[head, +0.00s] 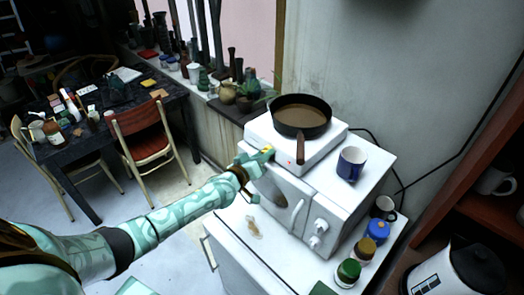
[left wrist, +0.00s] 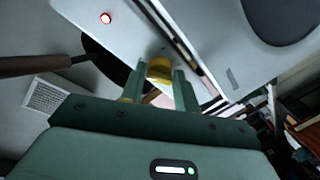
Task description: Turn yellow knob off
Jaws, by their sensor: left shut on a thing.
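The yellow knob (head: 268,149) is on the front of a white hotplate (head: 318,161) that stands on a white microwave. My left gripper (head: 262,153) reaches in from the left and is shut on the knob, hiding most of it. In the left wrist view the yellow knob (left wrist: 160,69) sits between the two green fingers (left wrist: 160,88). A small red light (head: 291,162) glows on the hotplate's front; it also shows lit in the left wrist view (left wrist: 105,18). My right gripper is not in view.
A dark frying pan (head: 301,113) with brown contents sits on the hotplate, its handle pointing forward. A blue mug (head: 351,164) stands on the microwave (head: 322,212). Jars and a dark mug (head: 383,208) stand right of it. Bottles crowd the ledge behind; floor is open at left.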

